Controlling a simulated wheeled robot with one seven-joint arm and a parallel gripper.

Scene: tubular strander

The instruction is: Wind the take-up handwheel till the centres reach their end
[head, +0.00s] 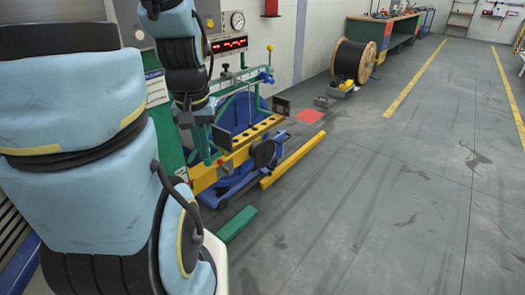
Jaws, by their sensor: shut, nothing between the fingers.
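The take-up stand (237,165) is a green, yellow and blue frame at the left middle of the head view. A dark round wheel (263,153), which looks like the handwheel, sits low on its front side. My arm reaches down from above at the left of the stand. Two dark plates (281,105) stand at either end of a yellow bar with holes. I cannot make out the centres clearly.
A yellow rail (293,160) and a green bar (236,225) lie on the floor by the stand. A gauge and red-digit panel (229,44) are behind. A cable drum (353,62) and workbench (385,32) stand farther back. The floor to the right is clear.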

